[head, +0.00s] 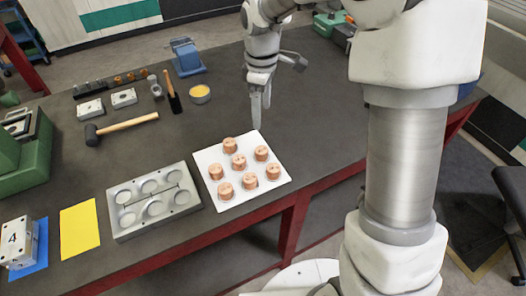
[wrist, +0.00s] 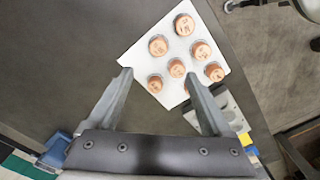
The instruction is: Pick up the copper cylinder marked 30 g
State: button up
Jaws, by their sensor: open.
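Several copper cylinders stand upright on a white sheet (head: 207,157), spaced apart in a loose cluster; one is the middle cylinder (head: 238,161). Their tops carry dark marks, too small to read, so I cannot tell which one is 30 g. The wrist view also shows the cylinders, among them a far one (wrist: 184,24) and a middle one (wrist: 176,68). My gripper (head: 261,105) points down near the sheet's back edge, apart from the cylinders. In the wrist view my gripper (wrist: 158,76) is open with nothing between its fingers. Its right finger partly hides one cylinder.
A grey mould base (head: 118,231) with round cavities lies left of the sheet. Beyond are a yellow sheet (head: 80,226), a metal block marked 4 (head: 17,245), a mallet (head: 120,126) and a blue vice (head: 187,58). The table right of the sheet is bare.

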send_over(262, 150)
notch_tip(262, 150, down, 11)
jog(key=shift+s+r, duration=0.15)
jog(key=shift+r, duration=0.05)
notch_tip(262, 150, down, 5)
jog(key=shift+a+r+p, duration=0.1)
jog(key=shift+p, duration=0.2)
jog(key=shift+c, duration=0.3)
grip_shut()
jog(key=shift+w, duration=0.2)
